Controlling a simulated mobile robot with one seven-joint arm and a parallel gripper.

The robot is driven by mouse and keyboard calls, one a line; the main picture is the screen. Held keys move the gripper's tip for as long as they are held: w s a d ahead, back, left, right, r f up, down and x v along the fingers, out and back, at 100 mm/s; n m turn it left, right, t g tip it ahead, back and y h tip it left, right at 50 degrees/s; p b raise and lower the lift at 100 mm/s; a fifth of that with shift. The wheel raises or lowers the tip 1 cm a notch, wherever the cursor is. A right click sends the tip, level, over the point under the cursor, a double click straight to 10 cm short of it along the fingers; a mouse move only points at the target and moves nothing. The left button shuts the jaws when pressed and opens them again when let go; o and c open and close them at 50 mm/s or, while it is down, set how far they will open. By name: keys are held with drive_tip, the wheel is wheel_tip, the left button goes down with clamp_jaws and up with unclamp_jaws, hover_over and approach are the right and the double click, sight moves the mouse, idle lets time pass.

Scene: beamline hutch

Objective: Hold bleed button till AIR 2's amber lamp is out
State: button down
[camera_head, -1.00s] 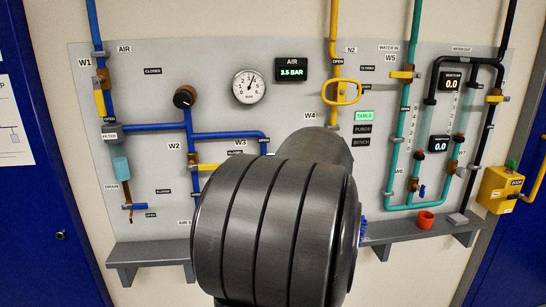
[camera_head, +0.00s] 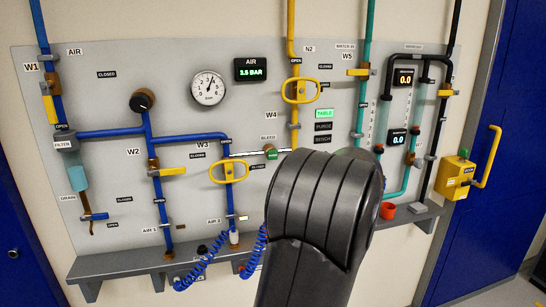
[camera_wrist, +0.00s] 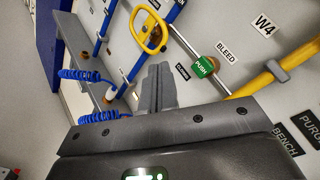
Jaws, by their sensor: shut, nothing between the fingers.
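The green bleed button (camera_head: 271,153), marked PUSH, sits under the BLEED label at the end of a thin metal line. It also shows in the wrist view (camera_wrist: 204,67), right of my gripper. My gripper (camera_wrist: 158,72) is shut and empty, with clear space between its fingertips and the button; in the head view my arm hides it. The AIR 2 label (camera_head: 214,221) is low on the panel, above a white coupling (camera_head: 235,238) with a coiled blue hose. A small pale-yellow lamp (camera_head: 243,218) beside it looks lit.
The yellow oval W3 handle (camera_head: 229,171) is left of the button, close to my fingers in the wrist view. The yellow N2 pipe (camera_head: 295,120) runs at the button's right. A grey shelf (camera_head: 120,265) juts out below. The AIR display (camera_head: 251,69) reads 3.5 BAR.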

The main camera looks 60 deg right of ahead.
sight(268, 157)
drive_tip(key=w+d, duration=0.6)
drive_tip(key=shift+w+d, duration=0.15)
idle(0.4)
drive_tip(key=shift+w, duration=0.1)
idle(1.9)
drive_tip(key=shift+w+d, duration=0.2)
drive_tip(key=shift+d, duration=0.05)
drive_tip(key=shift+w+d, duration=0.4)
drive_tip(key=shift+d, duration=0.05)
idle(0.8)
drive_tip(key=shift+s+a, duration=0.1)
drive_tip(key=shift+a, duration=0.05)
idle(2.9)
drive_tip(key=shift+s+a, duration=0.6)
